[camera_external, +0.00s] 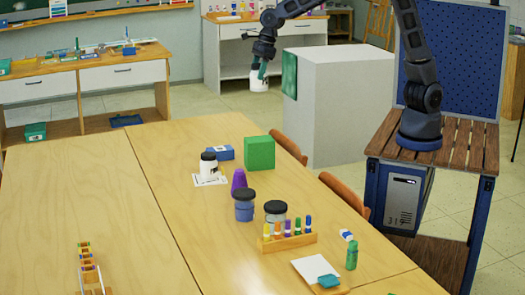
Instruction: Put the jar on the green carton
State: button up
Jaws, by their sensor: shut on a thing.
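My gripper (262,67) is at the upper middle, shut on a small white jar (259,84). It holds the jar upright in the air, left of the big white block and, in the picture, above the table. The fingers hide the jar's upper part. The green carton (259,153) is a plain box on the far right part of the wooden table. Its top is bare. In the picture the jar is right above the carton, but its true distance from it is hard to tell.
On the table (110,200) near the carton are a blue box (225,152), a white jar with a black lid (209,167), a purple cone (239,180), two more dark-lidded jars (244,206) and a marker rack (287,239). A white block (340,105) stands behind.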

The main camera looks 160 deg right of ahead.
notch_tip(320, 180, down, 20)
jog(key=shift+s+r, duration=0.1)
dwell(0.5)
jog(key=o, duration=1.2)
jog(key=v, duration=1.2)
